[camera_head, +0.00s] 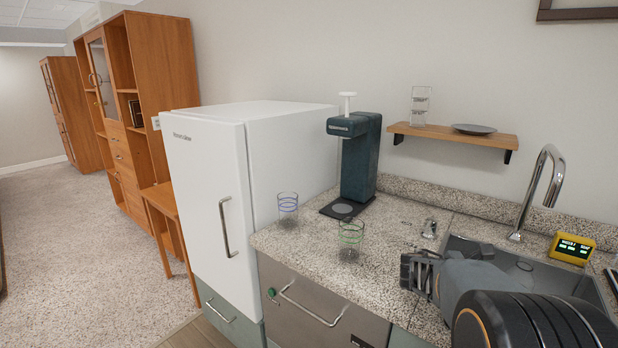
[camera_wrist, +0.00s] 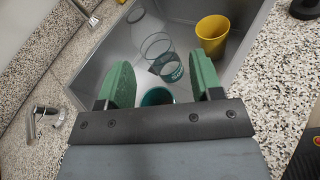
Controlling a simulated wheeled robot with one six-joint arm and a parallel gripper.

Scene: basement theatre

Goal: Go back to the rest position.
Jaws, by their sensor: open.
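My gripper (camera_head: 416,272) is at the lower right of the head view, over the counter's front part beside the sink. In the wrist view its two green-padded fingers (camera_wrist: 162,82) are spread apart with nothing held between them. The camera looks down past them into the grey sink (camera_wrist: 185,18). In the sink are a clear glass (camera_wrist: 158,46) lying or tilted, a yellow cup (camera_wrist: 213,30) and a teal cup (camera_wrist: 156,96) partly hidden by the gripper. My dark arm hides part of the sink in the head view.
A green-ringed glass (camera_head: 350,234) and a blue-ringed glass (camera_head: 288,202) are left of my gripper. Behind them stands a dark drink machine (camera_head: 360,160). A tall tap (camera_head: 540,190) and a yellow device (camera_head: 572,249) are at right. A white fridge (camera_head: 275,150) stands left.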

